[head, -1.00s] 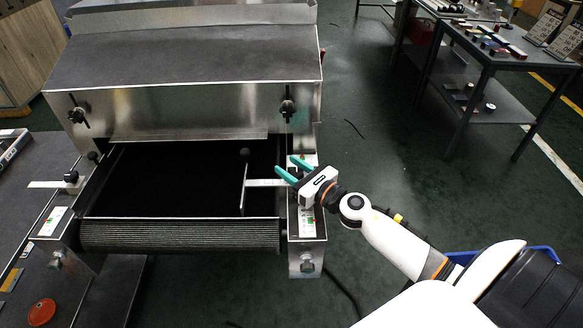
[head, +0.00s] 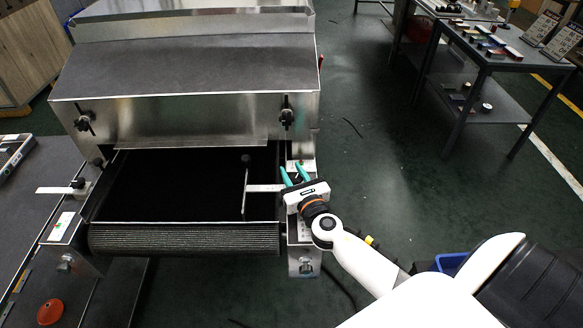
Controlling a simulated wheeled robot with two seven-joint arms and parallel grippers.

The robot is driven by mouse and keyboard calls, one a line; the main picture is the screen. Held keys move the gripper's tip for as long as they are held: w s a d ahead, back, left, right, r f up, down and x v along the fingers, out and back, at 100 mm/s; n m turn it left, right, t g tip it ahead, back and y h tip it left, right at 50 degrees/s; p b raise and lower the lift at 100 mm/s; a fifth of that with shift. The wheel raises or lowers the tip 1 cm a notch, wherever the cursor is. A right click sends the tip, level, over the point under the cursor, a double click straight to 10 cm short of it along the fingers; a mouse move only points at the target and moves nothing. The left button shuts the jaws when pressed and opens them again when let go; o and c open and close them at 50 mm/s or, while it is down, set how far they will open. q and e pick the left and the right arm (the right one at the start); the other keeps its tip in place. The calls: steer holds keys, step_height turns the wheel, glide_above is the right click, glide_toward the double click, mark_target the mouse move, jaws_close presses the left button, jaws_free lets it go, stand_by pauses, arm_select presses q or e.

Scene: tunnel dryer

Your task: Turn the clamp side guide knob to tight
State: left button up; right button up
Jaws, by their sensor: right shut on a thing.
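The tunnel dryer (head: 190,70) stands in the middle left with a black belt (head: 180,185) at its open mouth. A side guide (head: 264,188), a pale bar with an upright plate, reaches over the belt from the right rail. My right gripper (head: 296,174), with teal fingers, is over the right rail at the outer end of this bar. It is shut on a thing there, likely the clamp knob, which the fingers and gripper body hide. The knob's angle cannot be told. My left gripper is not in view.
A second guide clamp with a black knob (head: 77,183) sits on the left rail. Black knobs (head: 287,117) are on the hood front. A dark table (head: 490,60) with small items stands at upper right.

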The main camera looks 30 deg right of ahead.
steer(key=m+g+h, duration=0.1)
steer(key=m+h, duration=0.2)
steer(key=h, duration=0.1)
steer(key=shift+d+r+p, duration=0.1)
steer(key=shift+d+p, duration=0.05)
steer(key=shift+p, duration=0.2)
steer(key=m+g+h, duration=0.1)
steer(key=h, duration=0.1)
steer(key=m+g+h, duration=0.1)
steer(key=h, duration=0.1)
steer(key=shift+s+d+m+g, duration=0.15)
steer(key=shift+m+g, duration=0.25)
steer(key=m+g+h, duration=0.1)
steer(key=g+h, duration=0.1)
steer(key=m+g+h, duration=0.1)
steer(key=m+g, duration=0.1)
steer(key=shift+s+d+h+b, duration=0.2)
steer(key=shift+h+b, duration=0.2)
steer(key=shift+s+d+m+g+h+b, duration=0.2)
steer(key=shift+m+g+h, duration=0.4)
steer(key=shift+m+g, duration=0.65)
steer(key=shift+s+a+m+g+h+b, duration=0.1)
steer(key=shift+m+g+h+b, duration=0.35)
steer(key=shift+m+g, duration=0.75)
steer(key=shift+d+g+h, duration=0.1)
steer(key=shift+g+h, duration=0.15)
steer(key=shift+g, duration=0.3)
steer(key=o, duration=1)
